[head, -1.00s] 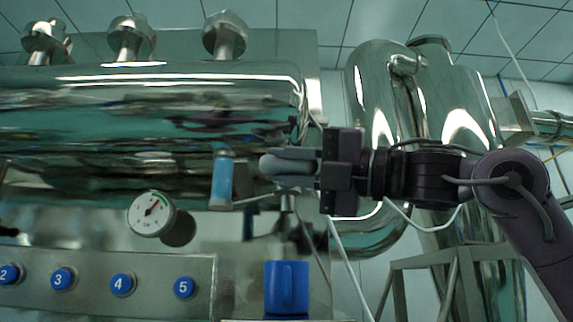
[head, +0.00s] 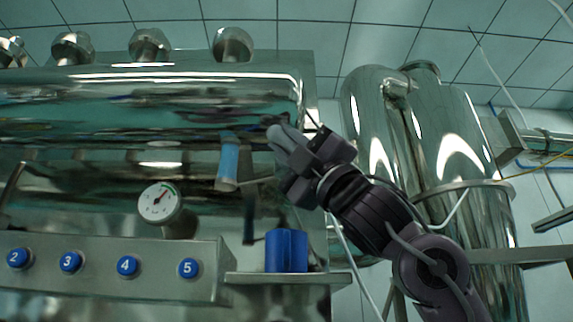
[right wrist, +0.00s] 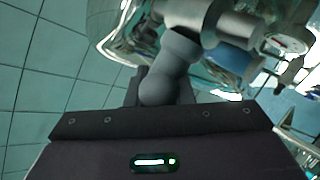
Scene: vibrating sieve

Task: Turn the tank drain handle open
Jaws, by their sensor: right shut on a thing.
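My right gripper (head: 277,137) is beside the lower right end of the big steel tank (head: 200,95). Its grey fingers are shut on the tank drain handle, which they and the gripper body mostly hide. The gripper is tilted, with its fingers pointing up and left. A blue part (right wrist: 235,60) also shows in the right wrist view. My left gripper is not in view.
A blue cup (head: 287,252) stands on a steel shelf (head: 318,278) below the gripper. A round gauge (head: 160,202) and a panel with blue numbered buttons (head: 128,266) are at the lower left. Large steel pipes (head: 445,150) rise behind my right arm.

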